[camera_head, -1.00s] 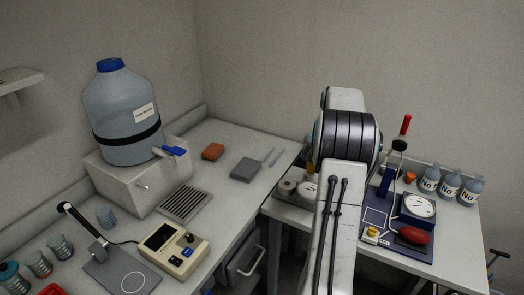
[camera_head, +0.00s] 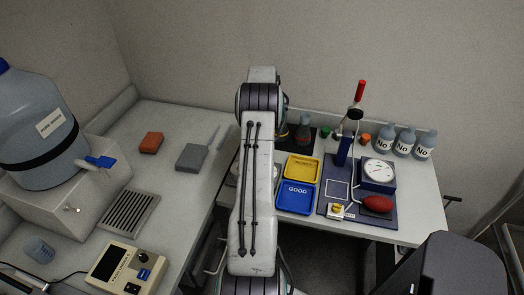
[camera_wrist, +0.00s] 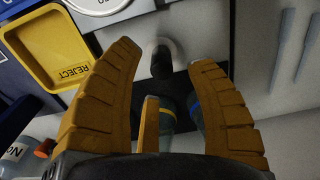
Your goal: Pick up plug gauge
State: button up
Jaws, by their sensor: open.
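My gripper (camera_wrist: 160,95) is open and empty in the wrist view, its orange ribbed fingers spread apart. Between and beyond the fingers stands a short dark piece (camera_wrist: 160,64) with a pale, blurred rounded part around its upper end. It may be the plug gauge, but I cannot tell for sure. It is apart from both fingers. In the head view my arm hides my gripper and the spot below it, and I cannot make out the plug gauge there.
The yellow REJECT tray (camera_wrist: 47,47) lies left in the wrist view. In the head view the yellow tray (camera_head: 303,168) and blue GOOD tray (camera_head: 297,197) lie right of my arm. A dial gauge (camera_head: 378,171) stands on a blue base. Glass bottles (camera_wrist: 196,108) stand close to the fingers.

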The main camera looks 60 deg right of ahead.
jog(key=shift+w+f+p, duration=0.1)
jog(key=shift+f+p, duration=0.3)
jog(key=shift+f, duration=1.5)
jog(key=shift+o, duration=0.3)
grip_shut()
